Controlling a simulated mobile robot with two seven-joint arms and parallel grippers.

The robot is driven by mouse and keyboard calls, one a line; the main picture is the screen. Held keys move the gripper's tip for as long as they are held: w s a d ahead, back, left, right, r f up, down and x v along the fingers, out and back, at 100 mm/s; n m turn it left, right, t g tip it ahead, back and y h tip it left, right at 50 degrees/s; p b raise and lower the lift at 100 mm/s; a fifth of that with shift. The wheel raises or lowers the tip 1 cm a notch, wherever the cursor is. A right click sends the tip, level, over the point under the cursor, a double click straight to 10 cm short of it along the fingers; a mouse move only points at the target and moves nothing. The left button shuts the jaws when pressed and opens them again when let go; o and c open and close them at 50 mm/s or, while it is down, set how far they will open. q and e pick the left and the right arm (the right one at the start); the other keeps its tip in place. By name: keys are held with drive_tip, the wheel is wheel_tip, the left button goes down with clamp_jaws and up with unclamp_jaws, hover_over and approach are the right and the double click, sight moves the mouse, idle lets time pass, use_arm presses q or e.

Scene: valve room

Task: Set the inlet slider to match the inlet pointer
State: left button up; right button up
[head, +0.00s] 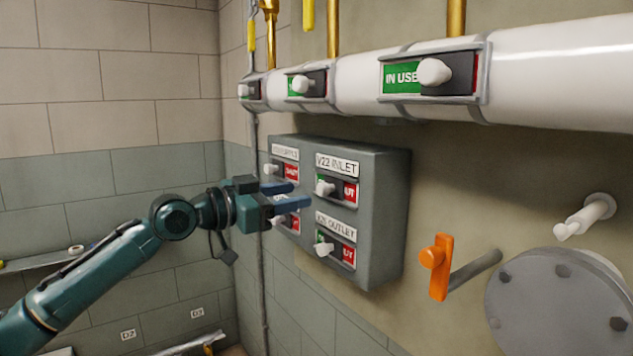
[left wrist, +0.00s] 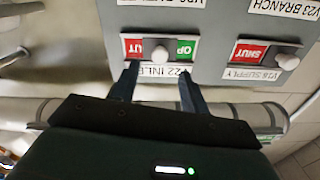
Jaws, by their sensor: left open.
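The V22 INLET slider has a white knob (head: 324,188) on a red and green plate, under its label (head: 337,165) on the grey wall box. In the left wrist view, upside down, its knob (left wrist: 160,53) stands near mid-track, with part of the red SHUT field and part of the green field showing on either side. My left gripper (head: 298,194) is open and empty. In the wrist view its fingertips (left wrist: 158,72) are spread to either side of the knob's line, apparently short of it. I cannot tell which part is the inlet pointer. My right gripper is out of view.
A white pipe (head: 555,70) with label sliders runs above. An orange handle (head: 437,265) and a round flange (head: 555,300) stand at right.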

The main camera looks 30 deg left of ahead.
sight(319, 190)
use_arm(q)
drive_tip(key=p+x, duration=0.2)
drive_tip(key=x, duration=0.2)
drive_tip(key=shift+w+d+r+p, duration=0.15)
drive_tip(key=shift+w+p, duration=0.25)
drive_tip(key=shift+w+d, duration=0.15)
drive_tip(key=shift+w, duration=0.2)
drive_tip(key=shift+w+d, duration=0.15)
drive_tip(key=shift+w, duration=0.15)
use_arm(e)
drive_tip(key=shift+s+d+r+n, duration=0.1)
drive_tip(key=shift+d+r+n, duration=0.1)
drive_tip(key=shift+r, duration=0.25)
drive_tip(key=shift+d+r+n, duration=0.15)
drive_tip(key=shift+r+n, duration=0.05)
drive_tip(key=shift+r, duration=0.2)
use_arm(q)
clamp_jaws()
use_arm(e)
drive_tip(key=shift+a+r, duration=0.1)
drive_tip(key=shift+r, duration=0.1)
